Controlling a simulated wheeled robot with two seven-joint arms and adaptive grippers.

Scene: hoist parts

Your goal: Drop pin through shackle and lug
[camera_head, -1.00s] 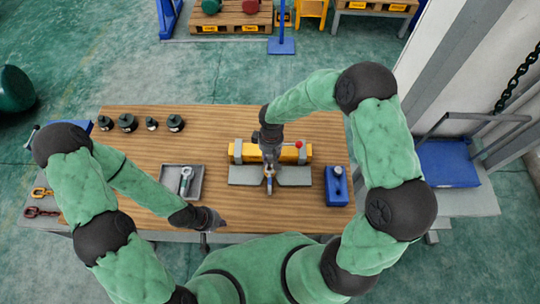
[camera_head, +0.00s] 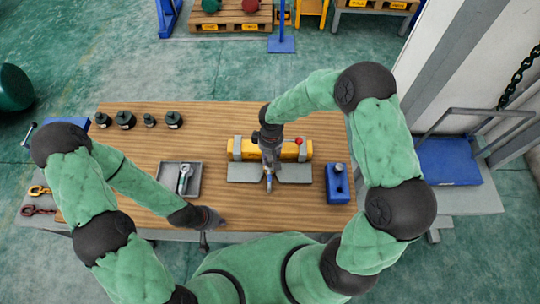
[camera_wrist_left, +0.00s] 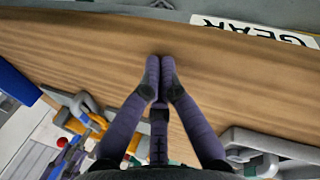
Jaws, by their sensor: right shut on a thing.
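My right gripper (camera_head: 268,168) points down in front of the yellow beam (camera_head: 240,148). It is shut on a small part, apparently the shackle, which shows in the left wrist view as a grey curved piece (camera_wrist_left: 86,103). The gripper largely hides it and the lug, so I cannot tell how they meet. My left gripper (camera_head: 217,222) is near the table's front edge; in the left wrist view its fingertips (camera_wrist_left: 160,75) meet with nothing between them. A grey tray (camera_head: 166,188) holds a grey ring-ended part (camera_head: 184,180). I cannot make out the pin for certain.
A blue block with a grey cylinder on top (camera_head: 338,185) stands right of the beam. Several dark round weights (camera_head: 125,120) stand at the back left. Yellow (camera_head: 39,191) and dark red (camera_head: 38,210) hardware lies at the far left. The table (camera_head: 215,125) is clear behind the tray.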

